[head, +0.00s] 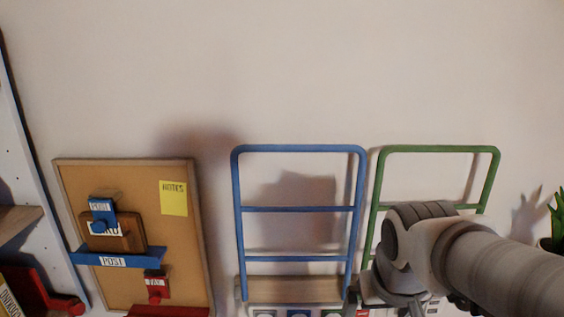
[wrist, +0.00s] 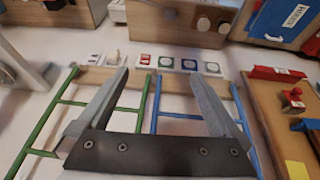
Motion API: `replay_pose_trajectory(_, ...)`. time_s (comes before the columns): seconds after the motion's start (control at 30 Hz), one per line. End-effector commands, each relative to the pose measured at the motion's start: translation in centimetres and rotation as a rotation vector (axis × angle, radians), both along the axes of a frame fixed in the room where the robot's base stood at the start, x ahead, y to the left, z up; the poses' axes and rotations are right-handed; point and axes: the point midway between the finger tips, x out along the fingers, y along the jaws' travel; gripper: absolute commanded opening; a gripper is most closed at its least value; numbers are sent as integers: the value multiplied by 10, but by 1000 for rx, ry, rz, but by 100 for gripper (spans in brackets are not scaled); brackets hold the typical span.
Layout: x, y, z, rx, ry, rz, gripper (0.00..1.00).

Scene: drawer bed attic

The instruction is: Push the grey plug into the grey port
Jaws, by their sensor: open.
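In the wrist view my gripper (wrist: 158,74) is open, its two grey fingers wide apart with nothing between them. Beyond the fingertips a row of small square panels runs along a wooden strip. The panel with a grey ring (wrist: 212,68), at the right end, looks like the grey port; it also shows at the bottom edge of the head view (head: 265,314). A small pale peg-like piece (wrist: 112,57) stands at the row's left part; I cannot tell whether it is the grey plug. In the head view my arm hides part of the row, and my fingers are mostly cut off.
A blue rail frame (head: 300,209) and a green rail frame (head: 440,149) stand against the wall. A cork board (head: 122,175) with blue and red blocks and a yellow note (head: 173,198) is at left. Wooden boxes (wrist: 180,20) stand beyond the panels. A plant (head: 558,215) is at right.

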Motion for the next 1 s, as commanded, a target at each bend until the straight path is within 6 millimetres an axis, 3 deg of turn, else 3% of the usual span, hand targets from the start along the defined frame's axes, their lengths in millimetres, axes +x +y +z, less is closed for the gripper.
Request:
replay_pose_trajectory(0.2, -36, 5, 12, 31, -88, 13, 100)
replay_pose_trajectory(0.4, -53, 7, 16, 51, -124, 23, 100)
replay_pose_trajectory(0.7, -56, 7, 17, 54, -128, 24, 100)
replay_pose_trajectory(0.83, -56, 7, 17, 54, -128, 24, 82)
replay_pose_trajectory(1.0, -53, 7, 15, 44, -122, 39, 82)
